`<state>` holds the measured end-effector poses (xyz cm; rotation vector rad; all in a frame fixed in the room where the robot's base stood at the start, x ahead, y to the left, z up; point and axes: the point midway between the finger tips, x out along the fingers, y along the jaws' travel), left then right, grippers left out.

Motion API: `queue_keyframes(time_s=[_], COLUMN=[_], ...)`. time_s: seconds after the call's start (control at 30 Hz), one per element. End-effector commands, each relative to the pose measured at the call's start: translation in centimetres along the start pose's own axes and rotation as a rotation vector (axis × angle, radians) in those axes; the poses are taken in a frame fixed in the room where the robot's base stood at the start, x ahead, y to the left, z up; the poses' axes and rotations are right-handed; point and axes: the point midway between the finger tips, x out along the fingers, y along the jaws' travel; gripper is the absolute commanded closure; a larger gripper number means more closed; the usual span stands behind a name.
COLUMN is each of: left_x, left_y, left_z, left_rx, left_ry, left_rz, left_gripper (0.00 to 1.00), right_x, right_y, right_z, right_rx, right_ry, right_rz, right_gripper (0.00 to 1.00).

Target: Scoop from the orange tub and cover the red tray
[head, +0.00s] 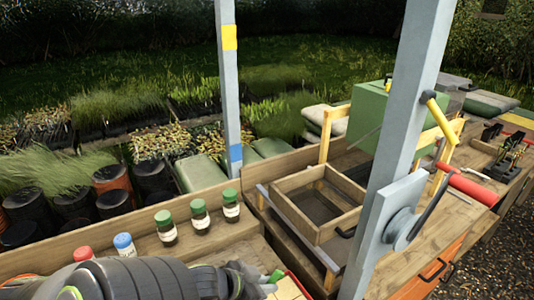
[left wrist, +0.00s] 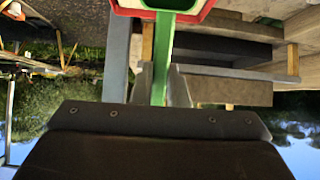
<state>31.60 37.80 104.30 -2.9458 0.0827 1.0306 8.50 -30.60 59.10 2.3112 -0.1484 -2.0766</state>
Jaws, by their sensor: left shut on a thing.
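My left gripper (head: 262,284) is at the bottom of the head view, shut on a green scoop (head: 276,276). The scoop's green handle (left wrist: 160,62) runs up between the fingers in the left wrist view, and its far end is cut off by the top edge. A red-edged tray (head: 298,279) with a pale inside lies just right of the gripper, mostly cut off by the bottom edge. Its red rim (left wrist: 126,11) also shows behind the scoop in the left wrist view. I cannot make out the orange tub. My right gripper is out of view.
Bottles with green caps (head: 199,215), a blue cap (head: 124,244) and a red cap (head: 83,254) stand along the bench's back edge. A wooden frame box (head: 290,190) is right of them. A grey post (head: 400,110) with a red-handled crank (head: 465,187) blocks the right side.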

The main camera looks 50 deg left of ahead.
Motion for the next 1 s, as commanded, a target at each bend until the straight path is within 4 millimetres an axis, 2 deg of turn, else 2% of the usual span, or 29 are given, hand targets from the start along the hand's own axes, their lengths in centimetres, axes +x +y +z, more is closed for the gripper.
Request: queue_keyframes(time_s=[1.0], left_x=[4.9], left_y=[0.2], left_z=[-3.8], left_rx=[-0.002], left_ry=[0.002], left_rz=[0.0], left_gripper=[1.0], right_x=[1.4], right_y=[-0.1], right_z=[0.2], right_rx=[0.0], right_ry=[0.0], right_rz=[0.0], right_gripper=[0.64])
